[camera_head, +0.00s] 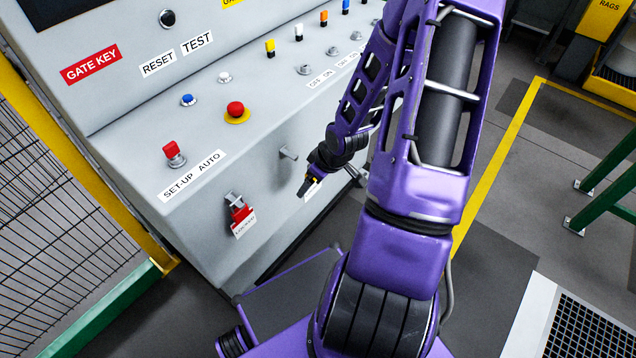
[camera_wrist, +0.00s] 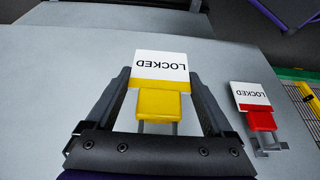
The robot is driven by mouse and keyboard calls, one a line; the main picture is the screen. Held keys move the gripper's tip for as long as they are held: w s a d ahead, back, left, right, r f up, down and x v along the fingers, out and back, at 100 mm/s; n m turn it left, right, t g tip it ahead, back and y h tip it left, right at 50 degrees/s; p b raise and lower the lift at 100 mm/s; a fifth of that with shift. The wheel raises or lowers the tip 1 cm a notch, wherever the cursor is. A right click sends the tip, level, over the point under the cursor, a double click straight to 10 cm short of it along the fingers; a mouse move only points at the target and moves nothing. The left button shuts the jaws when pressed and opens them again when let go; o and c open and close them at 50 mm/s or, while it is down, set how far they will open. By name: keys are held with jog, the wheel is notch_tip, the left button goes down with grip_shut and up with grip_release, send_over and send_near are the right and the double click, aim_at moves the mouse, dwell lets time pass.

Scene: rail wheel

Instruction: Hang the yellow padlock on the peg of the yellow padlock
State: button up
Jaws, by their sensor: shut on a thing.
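The yellow padlock (camera_wrist: 160,103) sits between the fingers of my gripper (camera_wrist: 158,76) in the wrist view, with its white "LOCKED" tag beyond it and its grey shackle toward the gripper body. In the head view my gripper (camera_head: 307,187) is shut on it, in front of the grey cabinet's front face; only a little yellow and white of the padlock (camera_head: 313,184) shows. A bare grey peg (camera_head: 288,153) sticks out of that face, up and left of the gripper. Which peg belongs to the yellow padlock is not clear.
A red padlock (camera_head: 240,214) with a "LOCKED" tag hangs on a grey holder left of my gripper; it also shows in the wrist view (camera_wrist: 261,121). The console (camera_head: 130,130) above carries knobs and buttons. A mesh fence (camera_head: 60,190) stands at the left.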

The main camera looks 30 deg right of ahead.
jog(key=shift+w+a+f+b, duration=0.25)
jog(key=shift+w+a, duration=0.15)
jog(key=shift+w, duration=0.7)
jog(key=shift+w+a+f+b, duration=0.3)
jog(key=shift+w+a, duration=0.15)
jog(key=shift+w, duration=0.65)
jog(key=shift+w+a+f+b, duration=0.25)
jog(key=shift+w+a, duration=0.15)
jog(key=shift+w, duration=0.7)
jog(key=o, duration=1.1)
jog(key=shift+o, duration=0.2)
jog(key=shift+r, duration=0.1)
jog(key=p+v, duration=0.1)
jog(key=v, duration=1.5)
jog(key=shift+w+p, duration=0.1)
jog(key=shift+p, duration=0.2)
jog(key=shift+s+r, duration=0.25)
jog(key=shift+r, duration=0.35)
